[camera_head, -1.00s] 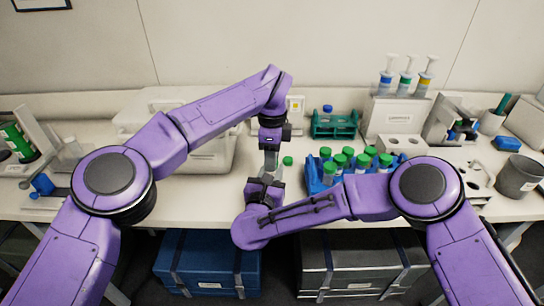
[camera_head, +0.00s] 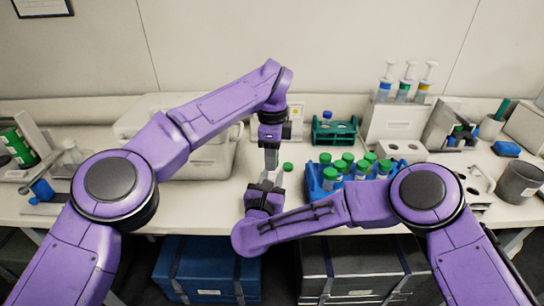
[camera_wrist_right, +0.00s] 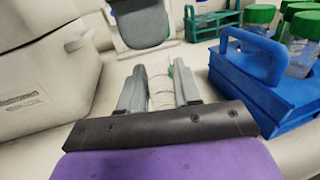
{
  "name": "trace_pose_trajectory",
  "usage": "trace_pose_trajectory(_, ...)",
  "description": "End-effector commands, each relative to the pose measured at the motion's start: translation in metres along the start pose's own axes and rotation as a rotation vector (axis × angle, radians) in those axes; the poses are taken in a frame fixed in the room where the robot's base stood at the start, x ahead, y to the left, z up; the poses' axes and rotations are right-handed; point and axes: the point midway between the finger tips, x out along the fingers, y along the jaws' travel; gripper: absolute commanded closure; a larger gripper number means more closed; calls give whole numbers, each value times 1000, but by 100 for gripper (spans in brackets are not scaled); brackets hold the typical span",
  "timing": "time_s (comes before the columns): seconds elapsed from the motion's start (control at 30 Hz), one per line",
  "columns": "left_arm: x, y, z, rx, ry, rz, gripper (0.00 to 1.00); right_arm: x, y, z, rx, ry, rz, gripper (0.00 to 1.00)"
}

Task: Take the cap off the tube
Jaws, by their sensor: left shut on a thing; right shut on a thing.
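My left gripper (camera_head: 271,166) reaches down from above, at the middle of the bench in the head view. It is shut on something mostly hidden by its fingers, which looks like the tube. My right gripper (camera_head: 269,182) comes in from below, close under the left one. In the right wrist view its fingers (camera_wrist_right: 160,92) are shut around a pale, clear tube (camera_wrist_right: 160,88). A green cap (camera_head: 287,166) shows just right of the left fingers and seems to lie on the bench; a bit of green shows beyond the right fingers. Where the tube ends is hidden.
A blue rack (camera_head: 316,184) with several green-capped tubes stands close to the right and shows in the right wrist view (camera_wrist_right: 245,75). A teal rack (camera_head: 335,131) is behind. A pale case (camera_head: 215,160) stands left of the grippers.

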Motion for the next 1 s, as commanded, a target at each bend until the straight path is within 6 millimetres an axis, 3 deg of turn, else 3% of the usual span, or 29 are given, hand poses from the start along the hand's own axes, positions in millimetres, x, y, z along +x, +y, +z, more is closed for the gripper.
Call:
trace_pose_trajectory(0.2,-32,0,0,-2,-1,-4,100,0,0,0,0,0,0,100)
trace_pose_trajectory(0.47,-38,0,0,1,0,-2,100,0,0,0,0,0,0,100)
trace_pose_trajectory(0.5,-38,0,0,1,0,-2,100,0,0,0,0,0,0,58)
trace_pose_trajectory(0.57,-38,0,0,0,0,-2,100,0,0,0,0,0,0,38)
trace_pose_trajectory(0.87,-37,0,0,0,0,-1,100,-1,0,0,0,0,1,38)
trace_pose_trajectory(1.0,-29,0,0,0,0,-1,100,-20,2,-2,0,-1,6,38)
